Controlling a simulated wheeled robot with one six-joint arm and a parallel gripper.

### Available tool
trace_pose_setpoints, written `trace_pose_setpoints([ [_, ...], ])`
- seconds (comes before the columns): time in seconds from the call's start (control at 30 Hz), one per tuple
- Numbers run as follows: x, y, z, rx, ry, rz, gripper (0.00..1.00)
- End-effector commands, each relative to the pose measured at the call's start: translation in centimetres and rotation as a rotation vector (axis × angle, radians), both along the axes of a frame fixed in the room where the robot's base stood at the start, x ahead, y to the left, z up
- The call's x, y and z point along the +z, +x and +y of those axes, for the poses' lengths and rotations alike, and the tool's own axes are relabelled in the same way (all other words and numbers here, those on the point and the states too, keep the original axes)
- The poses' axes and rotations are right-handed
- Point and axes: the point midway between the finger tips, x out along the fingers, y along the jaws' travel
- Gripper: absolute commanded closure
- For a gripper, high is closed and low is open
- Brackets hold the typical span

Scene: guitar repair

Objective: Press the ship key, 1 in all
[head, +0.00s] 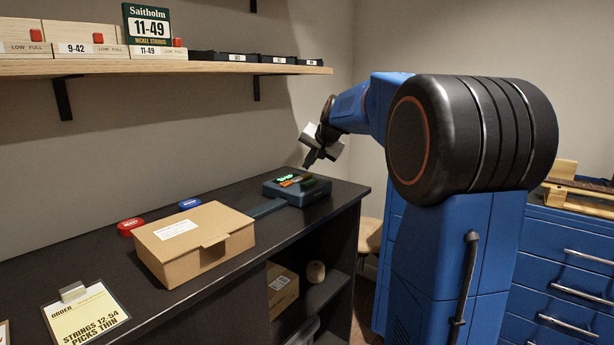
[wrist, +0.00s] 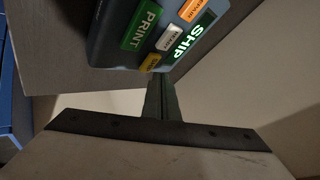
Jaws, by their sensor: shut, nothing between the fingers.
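The ship key (wrist: 187,41) is a green key with large white letters on the dark blue key box in the wrist view. It looks brightly lit. In the head view the key box (head: 298,194) sits at the far right end of the dark counter. My gripper (head: 308,166) is shut and empty, pointing down over the far side of the box. In the wrist view its fingertips (wrist: 160,77) show just below the small yellow key (wrist: 150,62), a little away from the ship key. I cannot tell whether they touch the box.
Beside the ship key are a green PRINT key (wrist: 142,25), a small white key (wrist: 170,38) and an orange key (wrist: 192,9). A cardboard box (head: 195,245), a red tin (head: 130,227), a blue tin (head: 189,203) and an order card (head: 88,312) stand further left on the counter.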

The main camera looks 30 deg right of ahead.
Motion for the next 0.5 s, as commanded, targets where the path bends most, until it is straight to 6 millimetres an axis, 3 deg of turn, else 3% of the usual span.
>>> trace_pose_setpoints([
  [0.27,0.2,0.0,0.0,0.0,-0.001,-0.001,1.0],
  [0.5,1.9,0.0,0.0,0.0,-0.001,-0.001,1.0],
])
